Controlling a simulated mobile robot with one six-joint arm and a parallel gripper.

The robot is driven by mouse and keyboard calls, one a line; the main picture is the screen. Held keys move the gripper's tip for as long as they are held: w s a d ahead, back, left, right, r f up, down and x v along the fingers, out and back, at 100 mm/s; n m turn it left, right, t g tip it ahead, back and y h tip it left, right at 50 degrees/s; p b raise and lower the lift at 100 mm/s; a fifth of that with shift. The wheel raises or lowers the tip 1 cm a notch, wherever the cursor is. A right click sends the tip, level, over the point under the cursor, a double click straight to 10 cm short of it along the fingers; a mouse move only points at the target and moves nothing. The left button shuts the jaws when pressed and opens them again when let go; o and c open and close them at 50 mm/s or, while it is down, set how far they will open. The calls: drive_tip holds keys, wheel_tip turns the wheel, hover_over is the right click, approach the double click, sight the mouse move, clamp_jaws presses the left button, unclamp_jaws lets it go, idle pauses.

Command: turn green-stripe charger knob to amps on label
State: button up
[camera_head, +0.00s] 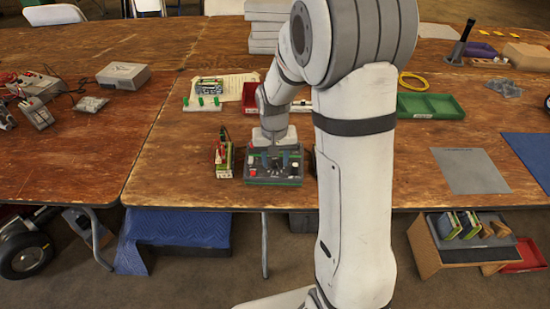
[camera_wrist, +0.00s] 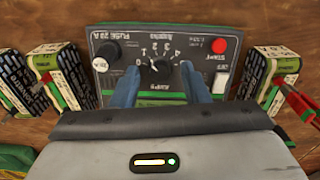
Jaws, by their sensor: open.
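The green-stripe charger (camera_head: 262,180) sits near the front edge of the table; its dark panel (camera_wrist: 105,82) shows upside down in the wrist view, with a green stripe. A round black knob (camera_wrist: 156,65) sits mid-panel beside a printed scale with 0 to 4 readable. Its exact setting is too small to tell. My gripper (camera_wrist: 159,68) is open, its two blue fingers to either side of the knob, with gaps visible. In the head view my gripper (camera_head: 273,148) is over the charger. Labelled batteries stand beside it, left (camera_wrist: 58,70) and right (camera_wrist: 275,65); their print is hard to read.
The panel also carries a red button (camera_wrist: 219,45) and a black fuse cap (camera_wrist: 107,51). A battery (camera_head: 224,160) stands close left of the charger. A green tray (camera_head: 430,106) and grey mat (camera_head: 470,170) lie to the right. The table's left front is clear.

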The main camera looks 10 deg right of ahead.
sight(275, 165)
wheel_tip(275, 165, up, 7)
drive_tip(key=shift+a+r+p, duration=0.1)
drive_tip(key=shift+r+p, duration=0.05)
drive_tip(key=shift+p, duration=0.15)
drive_tip(key=shift+s+r, duration=0.1)
drive_tip(key=shift+r, duration=0.15)
drive_tip(key=s+r+n+t+p, duration=0.1)
drive_tip(key=s+r+p, duration=0.1)
drive_tip(key=s+r, duration=0.4)
drive_tip(key=s+r+n+t+p, duration=0.1)
drive_tip(key=s+r+p, duration=0.2)
drive_tip(key=s, duration=1)
wheel_tip(275, 165, up, 4)
drive_tip(key=shift+s+d+f+p, duration=0.15)
drive_tip(key=shift+s+d+p, duration=0.1)
drive_tip(key=shift+p, duration=0.1)
